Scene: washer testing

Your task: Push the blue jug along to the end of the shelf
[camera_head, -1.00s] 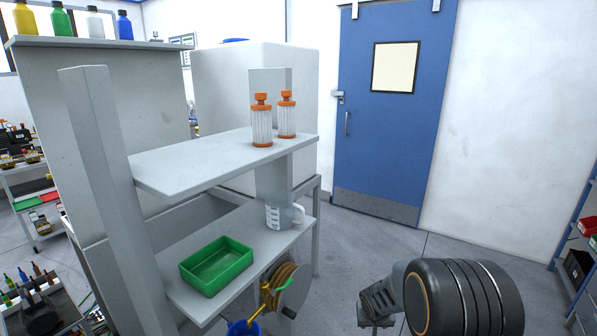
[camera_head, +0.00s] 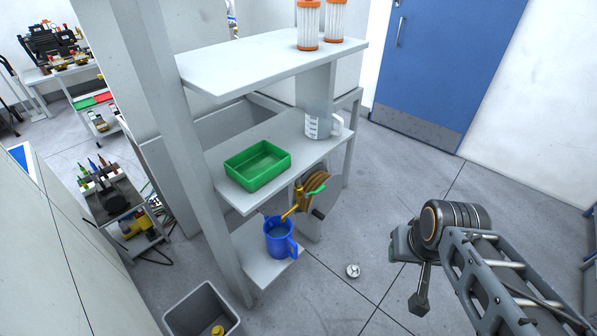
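The blue jug (camera_head: 279,241) stands upright on the lowest shelf (camera_head: 252,252) of the grey rack. Its handle faces the front right, and a yellow nozzle from the hose reel reaches over its rim. My gripper (camera_head: 419,302) points downward at the right, over the open floor, well apart from the jug. I see it nearly edge-on, so I cannot tell whether its fingers are open or shut. I see nothing held in it.
A green tray (camera_head: 234,163) and a clear measuring jug (camera_head: 311,126) stand on the shelf above. A hose reel (camera_head: 316,187) hangs beside the jug. A grey bin (camera_head: 190,322) stands on the floor in front. Floor between rack and arm is mostly clear, with a small round drain (camera_head: 352,271).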

